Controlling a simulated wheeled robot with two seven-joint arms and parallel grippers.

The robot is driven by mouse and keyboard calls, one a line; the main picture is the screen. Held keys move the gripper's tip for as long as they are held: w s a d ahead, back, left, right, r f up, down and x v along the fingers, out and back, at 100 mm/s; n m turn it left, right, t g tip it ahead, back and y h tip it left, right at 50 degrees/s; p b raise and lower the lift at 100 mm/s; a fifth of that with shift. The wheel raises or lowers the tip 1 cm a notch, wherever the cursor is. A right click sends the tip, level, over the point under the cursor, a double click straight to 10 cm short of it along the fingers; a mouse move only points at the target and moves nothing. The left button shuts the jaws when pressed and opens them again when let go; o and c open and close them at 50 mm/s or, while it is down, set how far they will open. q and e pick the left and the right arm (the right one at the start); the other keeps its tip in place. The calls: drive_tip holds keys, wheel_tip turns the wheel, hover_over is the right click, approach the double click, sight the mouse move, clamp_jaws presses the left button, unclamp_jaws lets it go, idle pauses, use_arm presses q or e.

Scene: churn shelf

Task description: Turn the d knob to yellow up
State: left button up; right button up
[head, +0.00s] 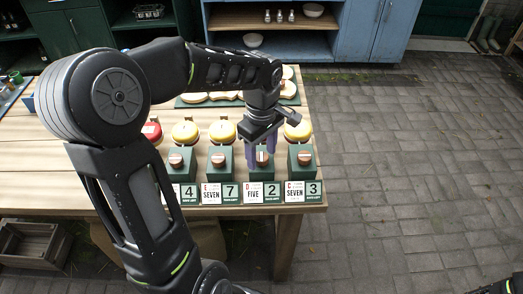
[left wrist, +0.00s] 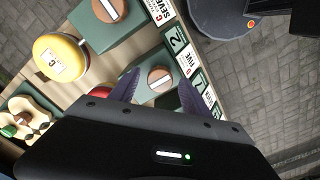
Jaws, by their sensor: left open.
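The d knob (head: 262,158) is a round brown wooden knob with a white line, on the front of a dark green box above the "D FIVE" card (head: 252,193). In the left wrist view the d knob (left wrist: 160,79) shows between the two purple fingers. My left gripper (head: 260,155) is open around it; I cannot tell whether the fingers touch it. Behind the d box a red dome (left wrist: 101,91) shows partly in the left wrist view, mostly hidden by my gripper. In the head view my gripper hides that spot.
A c knob (head: 305,158) with a yellow dome (head: 298,131) stands close on the right. An e knob (head: 218,160) with a yellow dome (head: 222,131) stands on the left. A green board (head: 215,103) with bread-like pieces lies behind. Paved floor right of the table (head: 310,208) is clear.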

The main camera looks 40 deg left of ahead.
use_arm(q)
clamp_jaws()
idle(0.6)
